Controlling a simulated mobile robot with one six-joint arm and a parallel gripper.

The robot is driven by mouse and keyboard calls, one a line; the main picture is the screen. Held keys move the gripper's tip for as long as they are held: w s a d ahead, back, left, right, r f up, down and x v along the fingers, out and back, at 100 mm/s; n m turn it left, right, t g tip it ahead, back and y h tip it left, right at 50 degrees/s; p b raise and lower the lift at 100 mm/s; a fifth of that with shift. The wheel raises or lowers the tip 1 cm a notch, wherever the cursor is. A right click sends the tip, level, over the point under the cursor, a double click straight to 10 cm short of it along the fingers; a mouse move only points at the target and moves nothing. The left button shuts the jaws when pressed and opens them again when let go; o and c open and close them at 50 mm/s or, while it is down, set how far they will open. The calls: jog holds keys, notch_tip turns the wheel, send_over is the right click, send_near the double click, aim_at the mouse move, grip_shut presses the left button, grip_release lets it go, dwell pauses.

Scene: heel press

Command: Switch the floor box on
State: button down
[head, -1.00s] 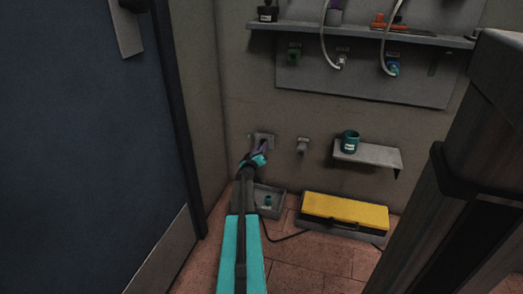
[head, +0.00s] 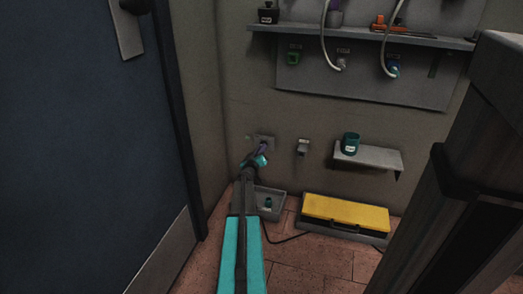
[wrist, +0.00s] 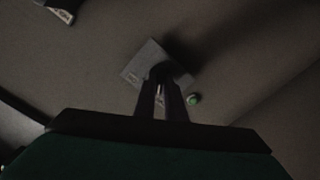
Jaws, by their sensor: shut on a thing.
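My gripper (head: 260,152) is at the wall low down by the door, against a small grey wall plate (head: 268,140). In the wrist view the dark fingers (wrist: 162,98) are close together in front of the plate (wrist: 140,68). A small round green light or button (wrist: 193,99) is beside the plate. A yellow-topped box (head: 345,211) sits on the floor with a black cable (head: 285,240) beside it; I cannot tell its switch state.
A grey tray (head: 275,213) holding a small teal item (head: 268,203) is below my gripper. A bracket (head: 303,147) and a small shelf (head: 375,158) with a teal cup (head: 350,143) are to the right. A blue door (head: 90,150) is close on the left.

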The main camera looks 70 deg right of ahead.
jog(key=shift+m, duration=0.3)
jog(key=shift+w+f+m+p, duration=0.1)
jog(key=shift+m+p, duration=0.4)
jog(key=shift+m, duration=2.8)
jog(key=shift+f+m+p, duration=0.1)
jog(key=shift+m+p, duration=0.4)
jog(key=shift+m, duration=2.8)
jog(key=shift+r, duration=0.1)
jog(key=c, duration=1.8)
grip_release()
jog(key=shift+a, duration=0.1)
